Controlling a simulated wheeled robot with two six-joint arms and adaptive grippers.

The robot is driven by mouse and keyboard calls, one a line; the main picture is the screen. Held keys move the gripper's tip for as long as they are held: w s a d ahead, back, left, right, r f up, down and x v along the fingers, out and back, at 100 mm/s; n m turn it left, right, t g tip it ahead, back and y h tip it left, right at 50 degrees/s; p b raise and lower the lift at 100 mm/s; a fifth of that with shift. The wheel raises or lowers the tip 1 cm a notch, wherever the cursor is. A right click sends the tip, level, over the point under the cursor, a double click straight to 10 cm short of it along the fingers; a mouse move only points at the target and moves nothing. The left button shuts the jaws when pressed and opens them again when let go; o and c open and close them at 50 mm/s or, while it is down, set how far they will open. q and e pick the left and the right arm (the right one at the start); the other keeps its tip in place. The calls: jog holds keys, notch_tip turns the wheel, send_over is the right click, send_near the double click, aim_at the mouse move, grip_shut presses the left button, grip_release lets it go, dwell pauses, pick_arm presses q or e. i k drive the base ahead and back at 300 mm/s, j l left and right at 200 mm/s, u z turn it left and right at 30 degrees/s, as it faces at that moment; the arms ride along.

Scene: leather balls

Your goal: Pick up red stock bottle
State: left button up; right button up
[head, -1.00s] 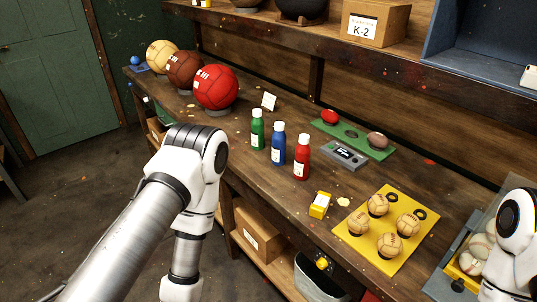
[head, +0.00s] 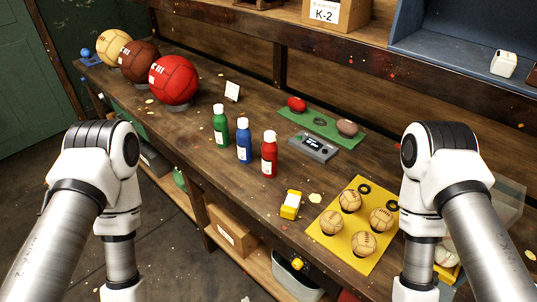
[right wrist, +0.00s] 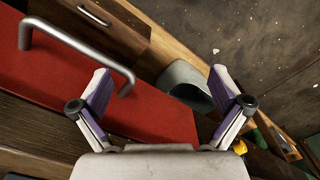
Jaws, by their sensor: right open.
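The red stock bottle (head: 269,155) stands upright on the workbench (head: 185,137), at the right end of a row with a blue bottle (head: 244,141) and a green bottle (head: 220,126). It has a white cap and a pale label. My right gripper (right wrist: 160,90) is open and empty in the right wrist view, in front of a red drawer front with a metal handle and below the bench top. In the head view only my arm links show, at left and right; both grippers are out of that view. No bottle shows in the right wrist view.
A yellow box (head: 291,205) and a yellow board (head: 355,238) with several small balls lie right of the bottles. A grey device (head: 313,147) and green tray (head: 322,127) are behind. Large balls (head: 174,80) stand at left. A red drawer (right wrist: 60,75) has a protruding handle.

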aim_at(270, 148)
jog(key=k, duration=0.6)
jog(key=j+z, duration=0.3)
jog(key=k+z, duration=0.15)
jog(key=z, duration=0.2)
jog(key=i+j+z, duration=0.15)
jog(key=z, duration=0.15)
jog(key=i+j+z, duration=0.1)
jog(key=j+z, duration=0.2)
